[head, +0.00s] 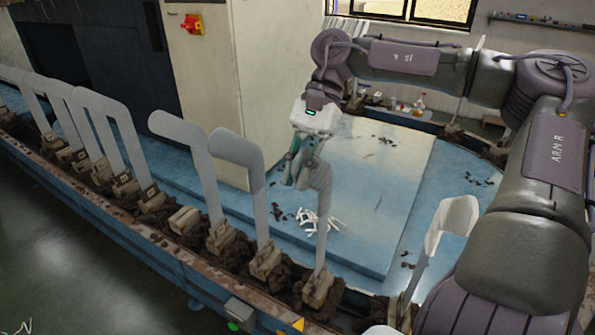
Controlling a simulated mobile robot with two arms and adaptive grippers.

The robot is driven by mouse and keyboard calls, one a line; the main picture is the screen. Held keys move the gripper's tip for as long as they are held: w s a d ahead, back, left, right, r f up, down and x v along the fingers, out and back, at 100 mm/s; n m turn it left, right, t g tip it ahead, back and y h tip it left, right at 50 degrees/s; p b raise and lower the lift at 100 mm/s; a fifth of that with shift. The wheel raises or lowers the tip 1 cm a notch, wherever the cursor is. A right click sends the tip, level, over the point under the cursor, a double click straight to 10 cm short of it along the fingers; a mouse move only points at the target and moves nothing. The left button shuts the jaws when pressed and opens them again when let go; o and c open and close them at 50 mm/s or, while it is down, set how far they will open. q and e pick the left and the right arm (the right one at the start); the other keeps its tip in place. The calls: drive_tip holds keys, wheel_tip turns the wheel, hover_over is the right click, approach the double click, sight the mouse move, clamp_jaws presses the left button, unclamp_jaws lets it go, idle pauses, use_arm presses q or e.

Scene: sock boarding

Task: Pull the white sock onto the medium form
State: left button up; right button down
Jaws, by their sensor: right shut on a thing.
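My right gripper (303,177) reaches down from the back to the top of an upright flat form (323,225) near the middle. It is shut on pale grey fabric (322,175) at the form's upper end, which looks like the sock in shade. The fingers hide part of it, so I cannot tell how far it covers the form. A form further right has a whitish, curved top (455,214); I cannot tell whether that is bare or covered. My left gripper is not in view.
Several bare grey forms (182,132) stand along the curved blue rail (130,235) at left. The form just left of the gripper has a darker grey upper part (240,150). Small white pieces (315,219) lie on the blue platform (380,165) behind. A cabinet (208,70) stands behind.

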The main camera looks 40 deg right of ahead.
drive_tip(key=shift+f+b, duration=0.35)
drive_tip(key=shift+f, duration=0.15)
drive_tip(key=c, duration=1.1)
unclamp_jaws()
drive_tip(key=shift+r, duration=0.1)
drive_tip(key=v, duration=1.2)
